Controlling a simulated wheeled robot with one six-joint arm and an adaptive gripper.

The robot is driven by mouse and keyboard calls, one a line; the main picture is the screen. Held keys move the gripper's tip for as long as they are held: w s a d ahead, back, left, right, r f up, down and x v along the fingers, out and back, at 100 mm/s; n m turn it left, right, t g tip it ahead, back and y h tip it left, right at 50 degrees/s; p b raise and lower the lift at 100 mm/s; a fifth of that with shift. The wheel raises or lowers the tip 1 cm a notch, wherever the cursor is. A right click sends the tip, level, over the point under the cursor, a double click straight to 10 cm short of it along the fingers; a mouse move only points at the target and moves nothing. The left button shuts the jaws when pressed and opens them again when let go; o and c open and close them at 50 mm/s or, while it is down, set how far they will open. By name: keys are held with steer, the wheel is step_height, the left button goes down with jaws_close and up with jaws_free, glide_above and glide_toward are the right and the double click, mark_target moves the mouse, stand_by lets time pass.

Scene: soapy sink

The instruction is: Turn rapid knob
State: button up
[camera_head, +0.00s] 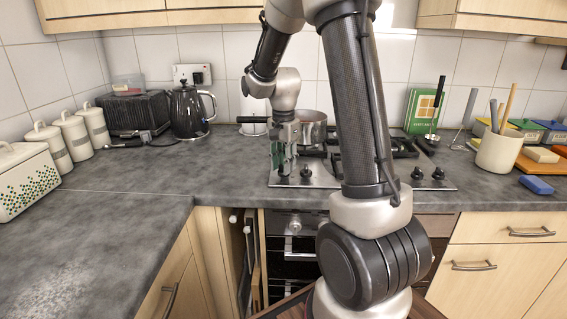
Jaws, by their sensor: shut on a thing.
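The steel hob (325,178) is set in the grey worktop, with black knobs along its front edge. My gripper (285,170) points down at the hob's front left corner. Its fingers are shut around a knob there, which they mostly hide. A second black knob (306,171) stands just right of my gripper, apart from it. Two more knobs, one (417,173) and another (438,174), are at the front right. My arm hides the middle of the hob front. I cannot read any knob marking.
A steel pot (312,128) stands on the hob behind my gripper. A black kettle (188,112) and a toaster (135,112) are at the left. A utensil pot (498,150) and a green book (422,111) are at the right. The worktop left of the hob is clear.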

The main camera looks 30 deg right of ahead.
steer(key=n, duration=0.6)
steer(key=shift+n, duration=0.3)
steer(key=n, duration=1.2)
steer(key=shift+n, duration=0.3)
steer(key=n, duration=0.5)
steer(key=shift+n, duration=0.4)
steer(key=o, duration=1)
